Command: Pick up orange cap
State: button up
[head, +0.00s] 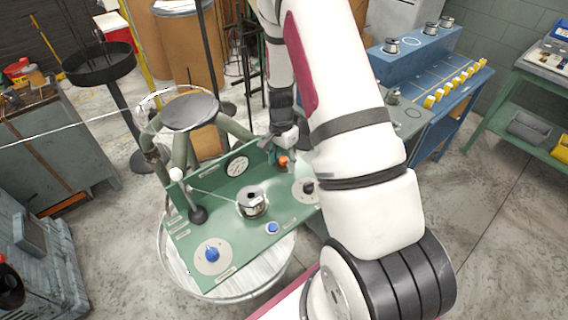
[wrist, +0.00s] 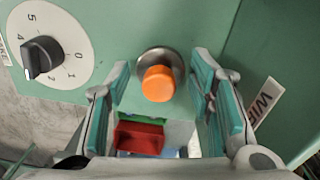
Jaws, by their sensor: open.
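The orange cap (wrist: 158,84) shows in the wrist view on a round grey metal base on the green panel (wrist: 200,25). It lies between and just beyond the fingertips of my gripper (wrist: 158,80), which is open with nothing between its pads. In the head view the orange cap (head: 283,161) is small, at the right part of the machine's upright green panel. My gripper (head: 286,140) is right by it there, partly hidden by my arm. Whether a finger touches the cap cannot be told.
A black dial (wrist: 42,57) on a numbered white disc is left of the cap. A label plate (wrist: 264,102) is on the right. The green machine top carries a metal spool (head: 252,202), a blue knob (head: 212,253) and a blue button (head: 272,228). A blue bench (head: 440,75) stands behind.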

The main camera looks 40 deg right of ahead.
jog(key=shift+c, duration=0.4)
jog(key=c, duration=1)
